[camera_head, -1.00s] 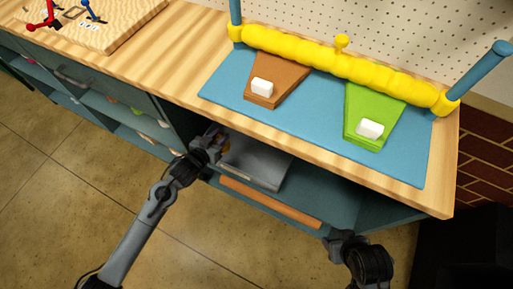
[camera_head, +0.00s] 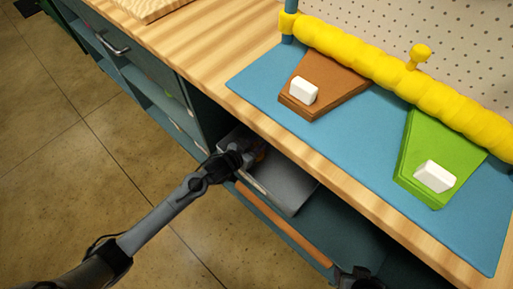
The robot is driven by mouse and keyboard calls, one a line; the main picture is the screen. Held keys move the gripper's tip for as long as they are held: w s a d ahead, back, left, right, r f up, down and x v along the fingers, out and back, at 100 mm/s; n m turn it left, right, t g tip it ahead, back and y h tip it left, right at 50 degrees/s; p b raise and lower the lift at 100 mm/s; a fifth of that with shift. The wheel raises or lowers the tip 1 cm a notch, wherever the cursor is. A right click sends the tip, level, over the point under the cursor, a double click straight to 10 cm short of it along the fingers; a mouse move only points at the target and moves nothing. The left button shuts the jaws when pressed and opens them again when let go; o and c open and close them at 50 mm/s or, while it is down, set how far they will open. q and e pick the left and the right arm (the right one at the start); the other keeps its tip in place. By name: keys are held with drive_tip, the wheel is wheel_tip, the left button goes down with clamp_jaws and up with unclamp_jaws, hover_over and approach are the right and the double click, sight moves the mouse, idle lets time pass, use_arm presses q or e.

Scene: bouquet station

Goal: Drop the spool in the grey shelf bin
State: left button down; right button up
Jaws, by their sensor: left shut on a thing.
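The grey shelf bin (camera_head: 289,188) sits on the shelf under the tabletop, open at the top. My left gripper (camera_head: 248,153) is at the left end of the bin, partly shaded by the counter edge. It is shut on a small orange and purplish thing, likely the spool (camera_head: 261,151), mostly hidden by the fingers. The spool appears over the bin's left part; I cannot tell if it touches the bin. Only a dark piece of my right arm shows at the bottom edge; its gripper is out of view.
The wooden tabletop (camera_head: 205,62) overhangs the shelf. On it lie a blue mat (camera_head: 330,140), brown (camera_head: 335,88) and green (camera_head: 430,150) wedges with white blocks, and a yellow bumpy roll (camera_head: 400,75). An orange-brown strip (camera_head: 285,225) edges the shelf. Drawers (camera_head: 120,60) stand left.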

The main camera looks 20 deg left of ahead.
use_arm(q)
drive_tip(key=shift+f, duration=0.45)
use_arm(e)
drive_tip(key=shift+f, duration=0.3)
use_arm(q)
drive_tip(key=c, duration=0.9)
unclamp_jaws()
drive_tip(key=shift+f, duration=0.15)
use_arm(e)
drive_tip(key=shift+d, duration=0.1)
use_arm(q)
drive_tip(key=shift+s+r, duration=0.15)
drive_tip(key=shift+r, duration=0.15)
drive_tip(key=s+a+r+n+g+y+p, duration=0.1)
drive_tip(key=s+a+r+g+p, duration=0.1)
drive_tip(key=s, duration=0.8)
drive_tip(key=s+a+r+g+y+p, duration=0.2)
drive_tip(key=s+r+g, duration=0.2)
drive_tip(key=s, duration=0.6)
drive_tip(key=s+a+r+n+g+y+p, duration=0.1)
drive_tip(key=s+a+r+g+p, duration=0.1)
drive_tip(key=s, duration=0.8)
drive_tip(key=shift+s+r+n+g+y, duration=0.3)
drive_tip(key=shift+s+r+g+y, duration=0.15)
drive_tip(key=shift+r, duration=0.25)
use_arm(e)
wheel_tip(320, 180, up, 6)
